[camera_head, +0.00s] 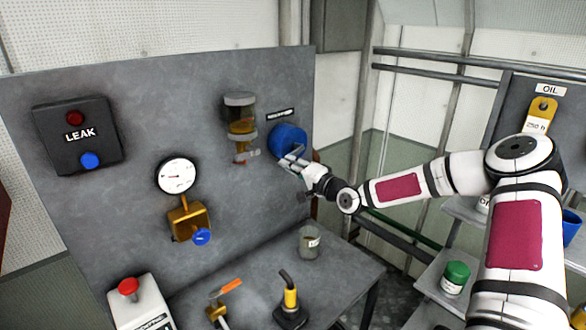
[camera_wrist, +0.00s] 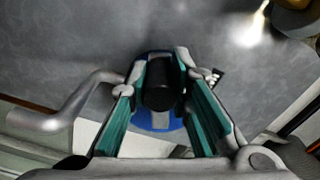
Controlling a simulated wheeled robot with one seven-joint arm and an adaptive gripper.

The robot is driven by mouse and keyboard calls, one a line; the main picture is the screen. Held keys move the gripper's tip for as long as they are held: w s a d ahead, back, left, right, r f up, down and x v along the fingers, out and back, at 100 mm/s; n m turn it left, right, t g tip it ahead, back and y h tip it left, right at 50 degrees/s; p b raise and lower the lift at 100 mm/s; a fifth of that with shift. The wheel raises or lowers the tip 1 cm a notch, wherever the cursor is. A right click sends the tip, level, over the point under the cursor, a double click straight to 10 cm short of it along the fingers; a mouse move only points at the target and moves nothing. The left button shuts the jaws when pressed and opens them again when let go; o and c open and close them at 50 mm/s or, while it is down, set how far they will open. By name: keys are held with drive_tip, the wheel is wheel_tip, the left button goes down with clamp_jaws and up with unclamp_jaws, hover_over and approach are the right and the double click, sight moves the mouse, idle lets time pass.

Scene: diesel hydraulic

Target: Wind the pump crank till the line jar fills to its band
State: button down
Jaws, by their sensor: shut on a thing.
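A blue round pump (camera_head: 287,138) is mounted on the right of the grey upright panel. In the wrist view its blue body (camera_wrist: 158,124) shows behind a black crank knob (camera_wrist: 160,85). My gripper (camera_head: 296,164) is at the pump, and in the wrist view its teal-padded fingers (camera_wrist: 160,95) are shut on the knob from both sides. In the head view the gripper hides most of the crank. A clear jar (camera_head: 240,118) with a grey cap hangs on the panel left of the pump. It shows dark and amber parts; its exact level and band are hard to tell.
A gauge (camera_head: 177,176), a brass valve with a blue knob (camera_head: 201,236) and a LEAK box (camera_head: 78,135) are on the panel. A glass cup (camera_head: 309,242), an orange-handled lever (camera_head: 226,287) and a red-button box (camera_head: 140,303) stand below. A shelf rack is at right.

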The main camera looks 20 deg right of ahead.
drive_tip(key=shift+r, duration=0.2)
idle(0.4)
drive_tip(key=c, duration=1.4)
unclamp_jaws()
drive_tip(key=shift+c, duration=0.2)
drive_tip(key=v, duration=1.2)
